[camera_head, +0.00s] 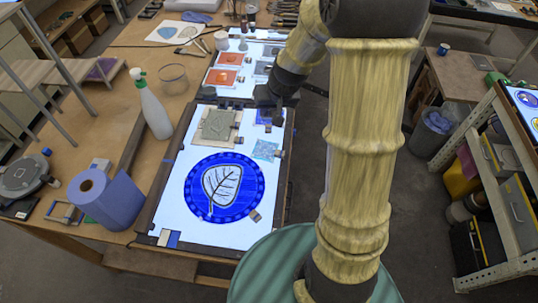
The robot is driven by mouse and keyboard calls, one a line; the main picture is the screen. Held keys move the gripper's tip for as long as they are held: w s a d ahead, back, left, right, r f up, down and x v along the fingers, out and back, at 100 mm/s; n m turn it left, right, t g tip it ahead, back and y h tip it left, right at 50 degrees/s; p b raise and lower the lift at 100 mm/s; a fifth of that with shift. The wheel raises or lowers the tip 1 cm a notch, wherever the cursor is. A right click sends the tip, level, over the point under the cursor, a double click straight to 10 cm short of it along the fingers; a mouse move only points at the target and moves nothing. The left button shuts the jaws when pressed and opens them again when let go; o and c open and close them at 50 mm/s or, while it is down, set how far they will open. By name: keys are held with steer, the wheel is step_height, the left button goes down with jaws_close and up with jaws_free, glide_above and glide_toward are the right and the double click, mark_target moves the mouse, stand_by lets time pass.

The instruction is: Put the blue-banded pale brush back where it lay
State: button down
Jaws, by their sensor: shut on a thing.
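My gripper (268,110) is over the upper right of the nearer light panel (172,200), near its right edge, seen from behind my arm. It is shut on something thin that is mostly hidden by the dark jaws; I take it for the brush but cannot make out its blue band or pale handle. A blue glass square (265,119) lies right beside the jaws. Several small brushes (187,36) lie on and beside a white sheet (160,33) at the back left, too small to tell their bands.
A blue disc with a leaf (248,178) lies on the panel, with grey and pale blue tiles above it. A spray bottle (152,112) and blue paper roll (108,198) stand to the left. A second lit panel (247,57) with orange tiles is behind.

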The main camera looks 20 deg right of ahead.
steer(key=b, duration=0.3)
steer(key=shift+w+f+t, duration=0.15)
steer(key=shift+f+t, duration=0.2)
steer(key=shift+t, duration=0.05)
steer(key=t+b, duration=0.1)
steer(key=b, duration=0.5)
steer(key=shift+n, duration=0.3)
steer(key=shift+r+t, duration=0.3)
steer(key=b, duration=0.3)
steer(key=shift+f, duration=0.3)
steer(key=shift+t+b, duration=0.3)
steer(key=shift+b, duration=0.4)
steer(key=t+b, duration=0.1)
steer(key=b, duration=0.3)
